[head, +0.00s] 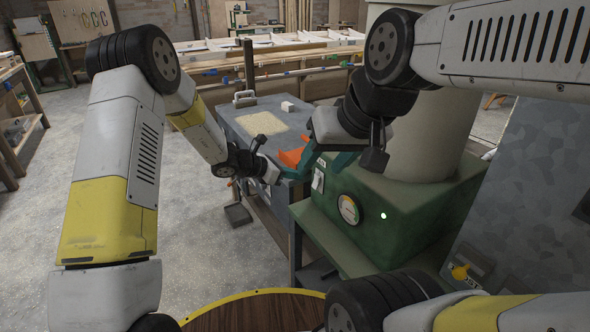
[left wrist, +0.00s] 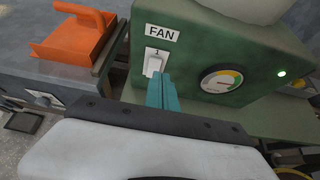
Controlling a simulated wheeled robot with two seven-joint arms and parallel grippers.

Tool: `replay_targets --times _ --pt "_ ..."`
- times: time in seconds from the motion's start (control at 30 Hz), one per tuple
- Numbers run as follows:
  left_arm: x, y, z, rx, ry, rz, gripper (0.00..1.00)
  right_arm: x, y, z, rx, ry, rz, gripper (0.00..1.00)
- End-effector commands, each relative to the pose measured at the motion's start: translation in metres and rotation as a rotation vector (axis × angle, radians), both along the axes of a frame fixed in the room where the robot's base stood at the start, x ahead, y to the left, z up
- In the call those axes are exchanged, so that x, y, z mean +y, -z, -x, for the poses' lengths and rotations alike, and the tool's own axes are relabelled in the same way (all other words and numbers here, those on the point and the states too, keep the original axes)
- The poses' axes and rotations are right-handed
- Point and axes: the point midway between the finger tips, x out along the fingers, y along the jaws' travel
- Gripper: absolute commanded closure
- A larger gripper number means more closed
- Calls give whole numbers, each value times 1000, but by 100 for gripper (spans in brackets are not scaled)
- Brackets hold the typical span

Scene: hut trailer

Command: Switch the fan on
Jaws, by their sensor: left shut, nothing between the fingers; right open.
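The white rocker switch (left wrist: 155,62) sits under a FAN label (left wrist: 162,33) on the front of the green housing (head: 405,205); it also shows in the head view (head: 318,181). A small light (left wrist: 281,73) on the housing glows pale green. My left gripper (left wrist: 162,92) is shut and empty, its teal fingertips at the lower edge of the switch; I cannot tell whether they touch it. In the head view it comes in from the left (head: 297,174). My right gripper (head: 328,160) is open and empty, above the housing's left edge.
A round gauge (head: 348,209) is right of the switch. An orange object (left wrist: 75,35) lies on the grey bench (head: 232,122) to the left, with a white block (head: 287,106) farther back. A thick pale column (head: 430,140) rises from the housing.

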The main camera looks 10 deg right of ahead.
Motion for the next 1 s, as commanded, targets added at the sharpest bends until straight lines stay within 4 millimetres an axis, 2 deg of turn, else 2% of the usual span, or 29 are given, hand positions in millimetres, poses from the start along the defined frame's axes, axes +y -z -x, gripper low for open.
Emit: replay_targets --times 0.1,0.3,0.5,0.83,0.93,1.0 --pt "20 -20 6 -1 -3 0 100 0 1 0 2 1 0 51" --pt "41 -42 15 1 -1 -1 100 0 0 0 1 0 0 51" --pt "49 -50 18 3 0 -1 100 0 0 0 1 1 0 51" --pt "49 -51 19 -1 3 -3 100 0 0 0 1 0 0 51" --pt "52 -64 25 -43 38 -24 100 0 0 0 1 0 0 51" --pt "57 -83 36 -111 96 -58 100 0 0 0 1 0 0 51"
